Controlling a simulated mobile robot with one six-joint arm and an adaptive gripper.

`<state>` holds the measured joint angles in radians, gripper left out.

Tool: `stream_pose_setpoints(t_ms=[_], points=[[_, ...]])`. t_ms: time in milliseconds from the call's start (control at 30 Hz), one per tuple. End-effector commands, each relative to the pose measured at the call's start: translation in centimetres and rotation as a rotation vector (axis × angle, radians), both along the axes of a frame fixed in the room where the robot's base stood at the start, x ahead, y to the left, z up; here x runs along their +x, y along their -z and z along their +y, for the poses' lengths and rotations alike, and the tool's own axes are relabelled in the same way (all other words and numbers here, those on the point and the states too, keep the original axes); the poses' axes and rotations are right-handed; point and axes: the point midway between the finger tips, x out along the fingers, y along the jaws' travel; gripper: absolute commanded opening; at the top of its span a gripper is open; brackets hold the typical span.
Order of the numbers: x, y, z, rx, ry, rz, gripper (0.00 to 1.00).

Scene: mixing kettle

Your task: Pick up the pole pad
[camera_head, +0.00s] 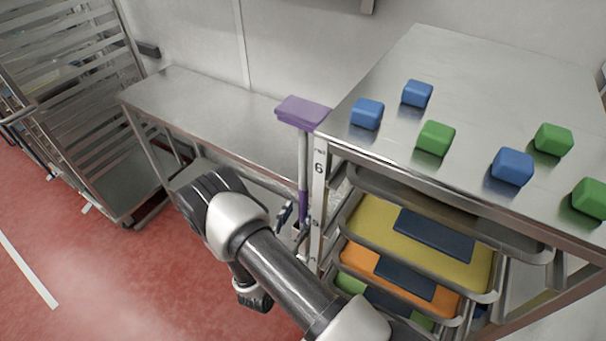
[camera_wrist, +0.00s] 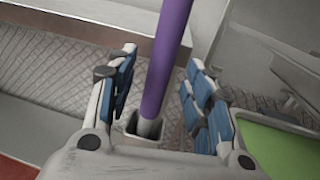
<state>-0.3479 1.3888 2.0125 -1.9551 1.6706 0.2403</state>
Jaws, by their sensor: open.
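The pole pad (camera_head: 303,111) has a purple block-shaped head on top of a thin upright pole. It stands against the left front corner of the rack in the head view. In the wrist view its purple pole (camera_wrist: 166,60) runs down into a small square grey holder. My gripper (camera_head: 294,224) is low on the pole in the head view, partly hidden by my arm. In the wrist view my gripper (camera_wrist: 162,60) is open, with blue-padded fingers on both sides of the pole.
The rack's steel top (camera_head: 450,70) carries several blue and green blocks. Below it are yellow (camera_head: 375,220), orange (camera_head: 360,262) and green trays close to my arm's right. A steel table (camera_head: 200,100) stands behind, and a slatted rack (camera_head: 75,90) stands far left.

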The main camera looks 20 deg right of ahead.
Motion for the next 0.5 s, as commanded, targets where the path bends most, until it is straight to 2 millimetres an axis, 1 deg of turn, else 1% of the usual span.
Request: stream_pose_setpoints(t_ms=[33,100,233,500], points=[[0.5,0.1,-0.9,0.001,0.007,-0.003,0.47],[1.3,0.0,-1.7,0.001,0.006,-0.003,0.47],[2.2,0.0,-2.7,0.001,0.004,-0.001,0.47],[2.5,-0.1,-2.8,0.0,0.001,0.0,0.47]])
